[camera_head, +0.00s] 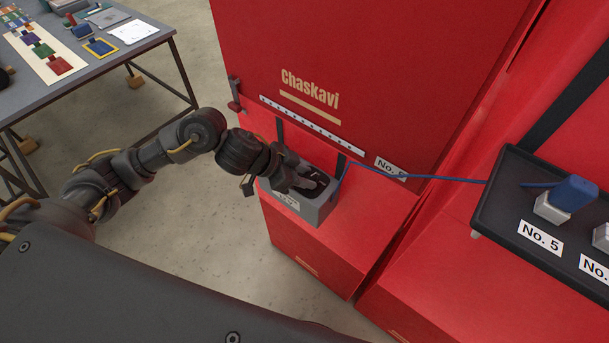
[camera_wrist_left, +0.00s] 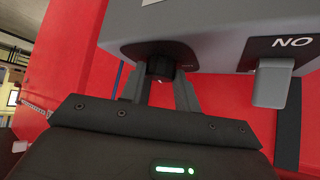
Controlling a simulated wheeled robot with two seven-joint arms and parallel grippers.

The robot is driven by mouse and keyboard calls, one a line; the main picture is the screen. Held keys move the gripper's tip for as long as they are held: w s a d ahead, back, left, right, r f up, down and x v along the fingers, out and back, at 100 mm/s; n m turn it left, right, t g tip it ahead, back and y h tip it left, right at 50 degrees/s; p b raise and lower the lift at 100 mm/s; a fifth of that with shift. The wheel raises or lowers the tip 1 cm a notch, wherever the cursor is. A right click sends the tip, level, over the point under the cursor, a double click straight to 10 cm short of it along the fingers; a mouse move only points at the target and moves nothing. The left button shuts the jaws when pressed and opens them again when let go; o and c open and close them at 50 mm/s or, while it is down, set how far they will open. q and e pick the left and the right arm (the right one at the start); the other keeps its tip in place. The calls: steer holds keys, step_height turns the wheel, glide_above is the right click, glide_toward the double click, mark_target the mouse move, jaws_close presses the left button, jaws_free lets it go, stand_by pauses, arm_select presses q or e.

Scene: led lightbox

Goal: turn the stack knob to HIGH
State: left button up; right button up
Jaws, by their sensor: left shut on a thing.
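A grey box (camera_head: 318,214) hangs on the front of the red Chaskavi cabinet (camera_head: 350,60). My left gripper (camera_head: 308,184) reaches in from the left and covers part of this box. In the left wrist view, a small dark round knob (camera_wrist_left: 160,66) sticks out of the grey box (camera_wrist_left: 210,35). My left gripper (camera_wrist_left: 161,88) is shut on the knob, with one finger on each side of it. The knob's pointer and any HIGH mark cannot be made out. My right gripper is not in view.
A grey block (camera_wrist_left: 271,83) sticks out beside the knob, near the letters NO. A blue cable (camera_head: 430,177) runs from the box toward a black shelf (camera_head: 505,205) at right, which carries a blue-topped piece (camera_head: 575,192). A work table (camera_head: 90,80) stands at the upper left.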

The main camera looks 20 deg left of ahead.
arm_select(q)
steer(key=m+g, duration=0.1)
steer(key=m, duration=0.1)
steer(key=m+g+h, duration=0.1)
steer(key=shift+w+m+g, duration=0.3)
steer(key=shift+w+m, duration=0.05)
steer(key=shift+m, duration=0.05)
steer(key=shift+w+m+g+b, duration=0.2)
steer(key=shift+m+g+b, duration=0.65)
steer(key=shift+m+g, duration=0.8)
steer(key=shift+m, duration=0.35)
steer(key=o, duration=1)
